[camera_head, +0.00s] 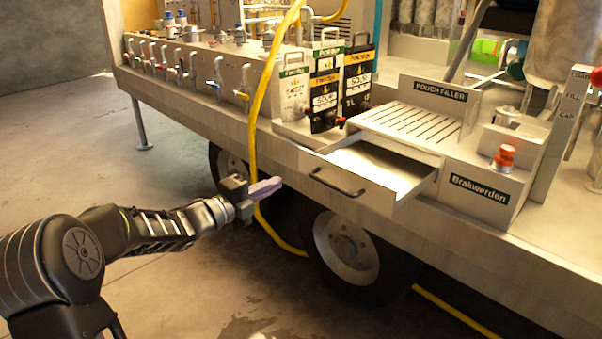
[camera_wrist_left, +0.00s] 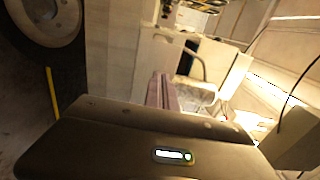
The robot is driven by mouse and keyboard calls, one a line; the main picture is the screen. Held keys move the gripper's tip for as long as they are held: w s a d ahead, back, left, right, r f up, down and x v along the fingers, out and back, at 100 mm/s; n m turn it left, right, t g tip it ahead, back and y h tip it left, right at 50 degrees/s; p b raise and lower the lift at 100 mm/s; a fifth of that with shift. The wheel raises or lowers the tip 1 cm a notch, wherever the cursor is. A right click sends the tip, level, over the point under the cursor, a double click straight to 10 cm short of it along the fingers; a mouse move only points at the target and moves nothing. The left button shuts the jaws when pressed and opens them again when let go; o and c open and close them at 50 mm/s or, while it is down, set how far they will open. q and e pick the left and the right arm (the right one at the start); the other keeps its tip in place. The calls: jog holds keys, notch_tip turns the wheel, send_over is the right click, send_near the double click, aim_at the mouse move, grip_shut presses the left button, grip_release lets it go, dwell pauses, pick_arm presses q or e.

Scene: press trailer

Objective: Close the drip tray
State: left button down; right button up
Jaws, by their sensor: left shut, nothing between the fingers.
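The drip tray (camera_head: 372,170) is a metal drawer with a dark bar handle (camera_head: 336,182) on its front. It is pulled out from below the slotted pouch filler top on the trailer. My left gripper (camera_head: 277,184) is shut and empty, in front of the trailer edge and a little left of the handle, apart from it. In the left wrist view, the shut fingers (camera_wrist_left: 160,90) point toward the tray's dark handle (camera_wrist_left: 193,62), ahead and right. My right gripper is in neither view.
A yellow hose (camera_head: 262,100) hangs over the trailer edge just behind my left gripper. Pouches (camera_head: 326,88) stand left of the pouch filler. A red button (camera_head: 504,157) sits to its right. A trailer wheel (camera_head: 346,248) is below the tray.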

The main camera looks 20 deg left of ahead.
aim_at(310, 167)
pick_arm(q)
jog(key=b+x, duration=0.1)
jog(key=x, duration=0.9)
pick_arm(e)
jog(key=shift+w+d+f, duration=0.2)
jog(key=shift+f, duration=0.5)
